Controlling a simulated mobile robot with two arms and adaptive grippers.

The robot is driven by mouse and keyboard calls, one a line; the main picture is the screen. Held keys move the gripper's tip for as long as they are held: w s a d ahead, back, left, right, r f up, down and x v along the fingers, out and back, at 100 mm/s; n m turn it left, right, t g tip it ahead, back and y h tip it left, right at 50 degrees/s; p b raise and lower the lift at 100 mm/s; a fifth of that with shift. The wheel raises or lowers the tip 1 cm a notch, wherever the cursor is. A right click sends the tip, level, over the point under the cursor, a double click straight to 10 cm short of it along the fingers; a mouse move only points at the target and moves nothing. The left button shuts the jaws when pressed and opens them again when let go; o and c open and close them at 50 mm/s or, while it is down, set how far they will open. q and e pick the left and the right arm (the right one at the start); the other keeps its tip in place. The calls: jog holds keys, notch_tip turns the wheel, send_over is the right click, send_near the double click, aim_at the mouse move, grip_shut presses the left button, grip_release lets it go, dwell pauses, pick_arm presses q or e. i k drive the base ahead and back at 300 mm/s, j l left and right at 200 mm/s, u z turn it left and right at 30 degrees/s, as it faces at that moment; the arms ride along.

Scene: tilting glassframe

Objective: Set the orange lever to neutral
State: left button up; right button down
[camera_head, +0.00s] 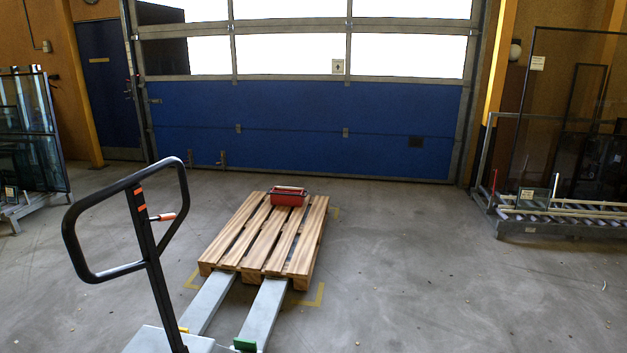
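An orange lever (163,217) sticks out to the right from the black handle post of a pallet jack. It sits just below the top of the post, inside the black looped handle (68,228). The handle stands at the left, tilted. Which setting the lever is in cannot be told from this view. The jack's grey forks (262,312) reach under the near end of a wooden pallet (265,235). Neither of my grippers shows in the view.
A red crate (289,196) sits on the far part of the pallet. Glass racks stand at the left (30,140) and right (560,215). A blue and glazed door (300,120) closes the back. The floor at the right front is clear.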

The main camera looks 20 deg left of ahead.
aim_at(169, 217)
jog(key=u, duration=1.35)
